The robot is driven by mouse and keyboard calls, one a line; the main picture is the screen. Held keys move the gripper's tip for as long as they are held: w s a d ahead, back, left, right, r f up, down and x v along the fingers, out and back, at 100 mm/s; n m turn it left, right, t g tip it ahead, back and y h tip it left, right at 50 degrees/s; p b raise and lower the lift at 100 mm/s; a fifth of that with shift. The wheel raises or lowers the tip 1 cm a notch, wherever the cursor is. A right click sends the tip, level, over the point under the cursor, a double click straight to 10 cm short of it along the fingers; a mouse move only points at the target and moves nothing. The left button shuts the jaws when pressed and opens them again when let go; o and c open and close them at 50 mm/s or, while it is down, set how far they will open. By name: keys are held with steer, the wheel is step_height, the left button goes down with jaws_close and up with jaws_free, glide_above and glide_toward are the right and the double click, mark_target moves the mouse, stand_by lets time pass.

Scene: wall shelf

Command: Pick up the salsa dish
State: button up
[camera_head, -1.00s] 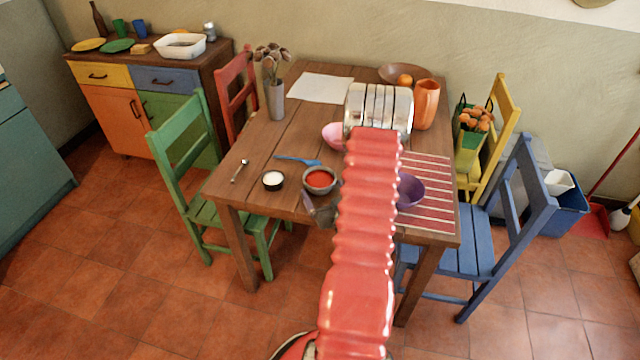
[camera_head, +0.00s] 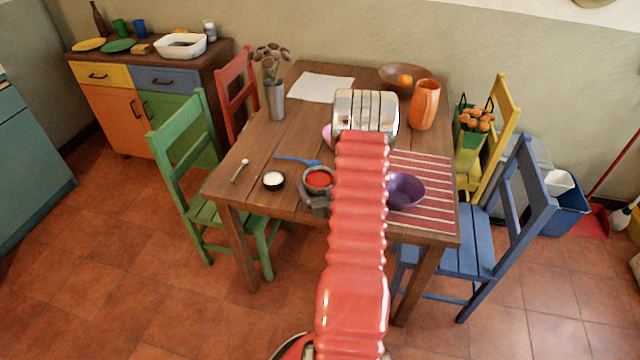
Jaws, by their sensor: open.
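The salsa dish (camera_head: 319,178) is a small grey bowl filled with red salsa, near the front edge of the wooden table (camera_head: 236,190). My gripper (camera_head: 312,201) shows at the dish's near side, partly hidden behind my red arm. It is open, and its visible grey finger lies close against the front of the dish. I cannot tell whether it touches the dish. The dish's right edge is close to my arm, and the second finger is hard to make out.
A small black dish with white contents (camera_head: 273,180) stands just left of the salsa. A blue utensil (camera_head: 297,160) lies behind it, and a spoon (camera_head: 240,170) lies further left. A purple bowl (camera_head: 404,190) sits on the striped mat (camera_head: 432,205) right of my arm. A pink bowl (camera_head: 328,136) is partly hidden.

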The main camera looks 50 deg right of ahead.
steer(key=shift+c, duration=0.5)
steer(key=c, duration=1.4)
steer(key=shift+r, duration=0.3)
steer(key=shift+r, duration=4.7)
steer(key=shift+c, duration=0.3)
